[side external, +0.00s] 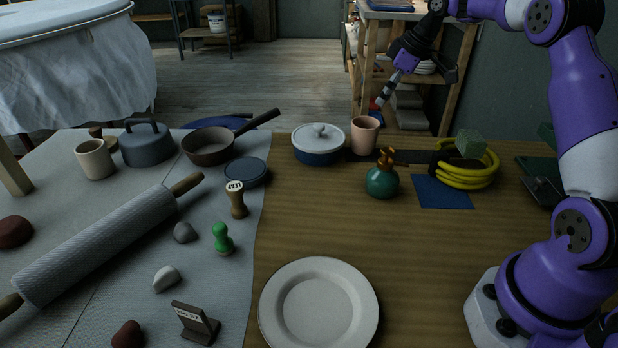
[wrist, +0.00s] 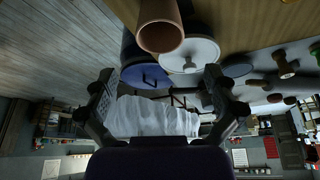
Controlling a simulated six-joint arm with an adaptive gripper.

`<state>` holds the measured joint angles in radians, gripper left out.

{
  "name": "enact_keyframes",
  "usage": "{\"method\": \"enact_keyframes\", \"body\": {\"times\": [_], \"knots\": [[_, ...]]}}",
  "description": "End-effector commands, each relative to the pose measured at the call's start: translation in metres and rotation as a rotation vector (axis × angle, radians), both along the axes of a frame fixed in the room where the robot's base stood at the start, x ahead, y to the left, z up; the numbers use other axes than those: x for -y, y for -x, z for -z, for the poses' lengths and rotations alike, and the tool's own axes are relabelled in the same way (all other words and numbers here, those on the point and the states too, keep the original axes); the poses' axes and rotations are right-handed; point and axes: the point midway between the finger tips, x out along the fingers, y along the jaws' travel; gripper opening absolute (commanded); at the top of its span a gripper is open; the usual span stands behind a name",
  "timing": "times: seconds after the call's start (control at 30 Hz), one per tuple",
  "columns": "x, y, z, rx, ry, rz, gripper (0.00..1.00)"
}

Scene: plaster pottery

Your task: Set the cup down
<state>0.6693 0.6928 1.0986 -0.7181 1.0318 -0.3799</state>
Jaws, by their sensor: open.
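A pinkish cup (side external: 365,137) stands upright on the bare wood near the far table edge, close beside a lidded pot (side external: 318,146). In the wrist view the cup (wrist: 161,14) is at the top, its mouth facing the camera. My gripper (side external: 382,98) is just above and slightly right of the cup in the side view, tilted down to the left. In the wrist view my gripper (wrist: 158,78) has its two fingers wide apart, with nothing held between them. The cup lies outside the gap between the fingers. A beige mug (side external: 96,160) stands on the cloth at left.
A green bottle (side external: 381,181), a blue mat (side external: 442,191) and a yellow coiled hose (side external: 468,172) are right of the cup. A white plate (side external: 318,306) lies in front. A pan (side external: 208,146) and rolling pin (side external: 95,245) are left. Bare wood is free mid-table.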

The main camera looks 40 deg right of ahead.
Motion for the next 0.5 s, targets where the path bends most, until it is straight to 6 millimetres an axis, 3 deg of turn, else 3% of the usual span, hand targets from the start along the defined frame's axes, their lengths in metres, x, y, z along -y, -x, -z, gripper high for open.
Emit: {"method": "enact_keyframes", "body": {"times": [0.13, 0.27, 0.4, 0.5], "knots": [[-0.024, 0.004, -0.023, 0.006, 0.003, 0.022, 1.0], [-0.077, 0.022, -0.055, 0.013, 0.004, 0.083, 1.0], [-0.138, 0.068, -0.078, 0.032, 0.001, 0.174, 1.0], [-0.168, 0.11, -0.079, 0.048, -0.003, 0.239, 1.0]]}}
